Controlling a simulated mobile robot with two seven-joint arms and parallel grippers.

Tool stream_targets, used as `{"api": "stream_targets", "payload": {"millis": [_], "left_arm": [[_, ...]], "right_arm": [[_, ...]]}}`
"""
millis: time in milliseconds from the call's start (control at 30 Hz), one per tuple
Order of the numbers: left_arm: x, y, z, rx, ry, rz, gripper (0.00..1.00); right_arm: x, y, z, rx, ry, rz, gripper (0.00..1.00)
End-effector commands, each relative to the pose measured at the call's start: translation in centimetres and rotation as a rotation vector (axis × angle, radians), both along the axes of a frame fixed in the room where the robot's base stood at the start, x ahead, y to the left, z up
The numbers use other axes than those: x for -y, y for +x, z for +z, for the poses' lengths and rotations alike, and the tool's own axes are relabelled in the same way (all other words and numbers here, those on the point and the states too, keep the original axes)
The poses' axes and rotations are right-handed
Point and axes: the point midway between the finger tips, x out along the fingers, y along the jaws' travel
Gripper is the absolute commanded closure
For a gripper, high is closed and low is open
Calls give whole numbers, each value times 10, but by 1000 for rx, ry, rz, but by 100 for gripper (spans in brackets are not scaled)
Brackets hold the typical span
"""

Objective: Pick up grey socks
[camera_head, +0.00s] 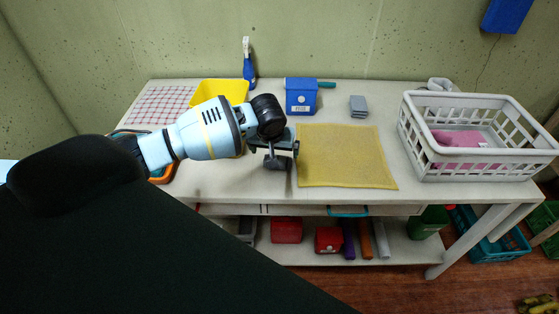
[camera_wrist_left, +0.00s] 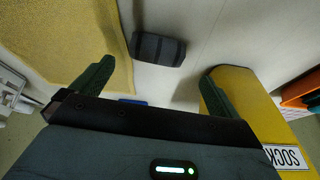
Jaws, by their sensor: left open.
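A dark grey ribbed roll, which looks like the grey socks (camera_wrist_left: 160,48), lies on the white table in the left wrist view. It lies beside the edge of the yellow mat (camera_wrist_left: 70,40), just beyond my left fingertips. My left gripper (camera_wrist_left: 156,73) is open and empty, its two green fingers spread to either side of the roll's line. In the head view my left gripper (camera_head: 279,160) hangs low over the table, left of the mat. I cannot make out the roll there, around the gripper. My right gripper is not in view.
A yellow bin labelled SOCK (camera_wrist_left: 262,105) stands close to my right-hand finger; it shows at the back left in the head view (camera_head: 219,87). A blue box (camera_head: 301,97), a folded grey item (camera_head: 358,106) and a white basket (camera_head: 470,176) with pink cloth stand further right.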

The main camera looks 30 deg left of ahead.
Motion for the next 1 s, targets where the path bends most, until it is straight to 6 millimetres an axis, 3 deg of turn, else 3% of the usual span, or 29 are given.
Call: {"api": "stream_targets", "payload": {"millis": [167, 367, 700, 1000], "left_arm": [[-2, 6, -20, -5, 0, 0, 0], [-2, 8, -23, 0, 0, -1, 0], [-5, 23, -65, -3, 0, -1, 0], [-6, 26, -68, 1, -1, -3, 0]], "right_arm": [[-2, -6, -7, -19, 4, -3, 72], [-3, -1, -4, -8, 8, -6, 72], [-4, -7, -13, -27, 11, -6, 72], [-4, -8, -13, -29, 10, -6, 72]]}}
